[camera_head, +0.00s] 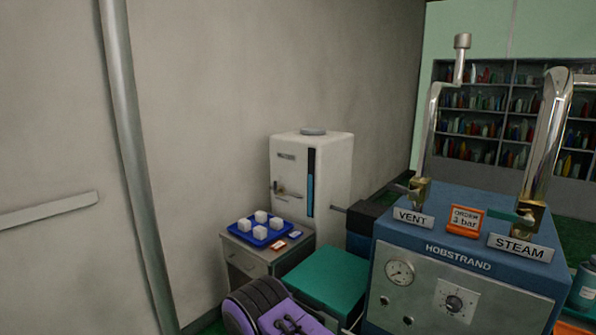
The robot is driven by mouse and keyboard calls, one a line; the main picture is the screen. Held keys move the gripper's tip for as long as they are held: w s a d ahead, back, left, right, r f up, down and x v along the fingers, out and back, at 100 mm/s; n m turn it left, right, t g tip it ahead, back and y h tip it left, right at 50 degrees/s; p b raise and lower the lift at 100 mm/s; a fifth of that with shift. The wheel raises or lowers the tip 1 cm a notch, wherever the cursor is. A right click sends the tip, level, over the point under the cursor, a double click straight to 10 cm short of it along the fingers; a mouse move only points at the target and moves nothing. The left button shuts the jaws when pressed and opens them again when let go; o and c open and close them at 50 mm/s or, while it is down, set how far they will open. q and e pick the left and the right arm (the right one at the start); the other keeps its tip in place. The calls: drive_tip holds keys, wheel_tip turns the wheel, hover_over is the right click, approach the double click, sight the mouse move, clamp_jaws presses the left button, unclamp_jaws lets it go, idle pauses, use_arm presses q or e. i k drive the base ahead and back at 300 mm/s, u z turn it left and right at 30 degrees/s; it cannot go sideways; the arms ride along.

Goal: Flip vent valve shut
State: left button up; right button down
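The vent valve (420,192) is a small brass body at the foot of a bent chrome pipe (432,130). It stands on the blue top of the HOBSTRAND machine (458,240), behind the white VENT sign (413,218). A short dark lever seems to stick out to its left, but it is too small to tell its position surely. The steam valve (531,214) is a similar brass body under a thicker chrome pipe, behind the STEAM sign (520,247). Neither of my grippers is in view.
An orange "3 bar" sign (466,220) stands between the valves. To the left are a green-topped stand (325,277), a cabinet with a blue tray (237,230) of white cubes, and a white boiler-like unit (332,180).

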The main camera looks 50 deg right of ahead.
sight(415, 194)
drive_tip(key=u, duration=0.55)
drive_tip(key=k, duration=0.95)
drive_tip(key=z, duration=1.05)
